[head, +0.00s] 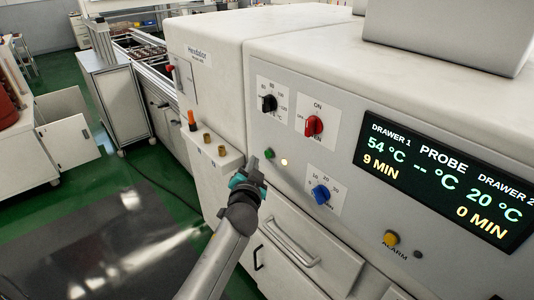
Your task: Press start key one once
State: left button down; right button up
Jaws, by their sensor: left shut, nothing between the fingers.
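A small green button (269,153) sits on the white machine's front panel, below the red knob; it looks like a start key, but no label on it is readable. A small glowing lamp (284,162) is just to its right. My left gripper (253,164) is shut and empty, its tip close to the panel, just left of and below the green button. I cannot tell whether it touches the panel. The display (443,177) reads drawer 1 at 54 °C and 9 MIN, drawer 2 at 20 °C and 0 MIN. My right gripper is not in view.
A black knob (268,103), a red knob (314,125) and a blue knob (320,195) surround the button. A yellow alarm button (391,239) is at lower right. A drawer handle (290,243) sticks out below. A ledge with brass fittings (207,137) is left of the gripper.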

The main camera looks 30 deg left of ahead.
pick_arm(q)
jog(key=s, duration=0.1)
jog(key=s+a+p, duration=0.1)
jog(key=s, duration=0.1)
jog(key=shift+s+a, duration=0.15)
jog(key=shift+a, duration=0.05)
dwell(0.7)
jog(key=s+d+f+g+h+b, duration=0.25)
jog(key=s+f, duration=0.25)
jog(key=f, duration=0.7)
jog(key=s+d+f+g+h+b, duration=0.1)
jog(key=s+d+f+g+b, duration=0.2)
jog(key=f, duration=0.9)
jog(key=s+d+f+g+h+b, duration=0.1)
jog(key=s+d+f, duration=0.2)
jog(key=s+f, duration=0.55)
jog(key=s+d+f+g+b, duration=0.1)
jog(key=s+f+g+b, duration=0.1)
jog(key=s+f, duration=0.6)
jog(key=s+d+f+g+h+b, duration=0.1)
jog(key=s+d+f+g+b, duration=0.1)
jog(key=s+f, duration=0.6)
jog(key=s+d+f+g+h+b, duration=0.1)
jog(key=s+f+g+b, duration=0.1)
jog(key=s+f, duration=0.6)
jog(key=s+g, duration=0.1)
jog(key=s, duration=0.4)
jog(key=shift+s+d+f, duration=0.15)
jog(key=shift+s+d, duration=0.1)
jog(key=shift+s, duration=0.15)
